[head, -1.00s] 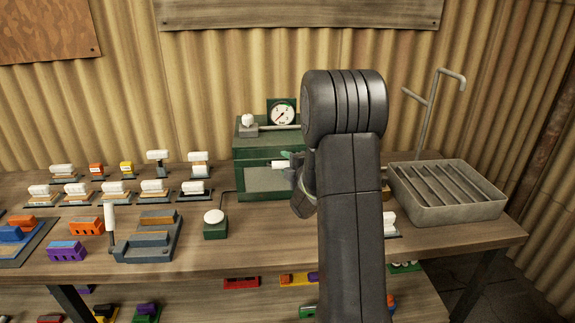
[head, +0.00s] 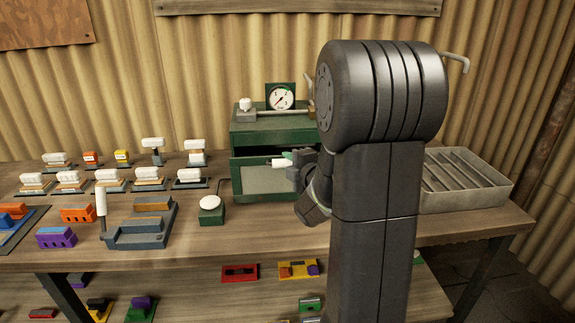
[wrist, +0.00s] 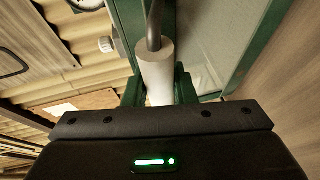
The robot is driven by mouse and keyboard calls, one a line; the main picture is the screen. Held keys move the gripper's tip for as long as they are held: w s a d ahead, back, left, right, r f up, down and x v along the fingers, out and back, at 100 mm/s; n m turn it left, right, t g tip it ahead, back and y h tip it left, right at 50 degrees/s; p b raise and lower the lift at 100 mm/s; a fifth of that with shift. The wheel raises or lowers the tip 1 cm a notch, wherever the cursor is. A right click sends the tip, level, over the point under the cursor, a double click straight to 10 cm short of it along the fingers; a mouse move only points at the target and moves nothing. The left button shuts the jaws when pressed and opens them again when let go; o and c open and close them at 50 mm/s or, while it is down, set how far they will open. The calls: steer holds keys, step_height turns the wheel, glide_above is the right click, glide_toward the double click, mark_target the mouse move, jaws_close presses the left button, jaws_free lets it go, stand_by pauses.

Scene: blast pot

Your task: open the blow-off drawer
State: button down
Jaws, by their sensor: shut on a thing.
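The blow-off drawer (head: 262,180) is the green-framed front with a pale panel, low on the green box (head: 270,135) on the bench. It stands out from the box, with a dark gap above it. Its white handle (head: 281,163) sticks out at the front and also shows in the wrist view (wrist: 154,72) as a white cylinder on a grey rod. My gripper (head: 296,165) is shut on the handle. In the wrist view the handle runs down between the fingers. My arm hides the right side of the box and drawer.
A gauge (head: 281,97) and a white knob (head: 246,104) are on top of the box. A white button on a green base (head: 211,208) stands left of the drawer. A grey slotted tray (head: 465,185) is at right. Several small blocks fill the left bench.

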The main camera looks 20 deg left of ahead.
steer(key=s+d+b, duration=0.3)
steer(key=s+d, duration=0.1)
steer(key=s, duration=0.3)
steer(key=shift+s+d, duration=0.3)
steer(key=shift+d, duration=0.05)
steer(key=c, duration=1.2)
jaws_free()
steer(key=shift+p+v, duration=1.1)
steer(key=shift+v, duration=5.8)
steer(key=shift+w+a, duration=0.1)
steer(key=shift+w, duration=0.05)
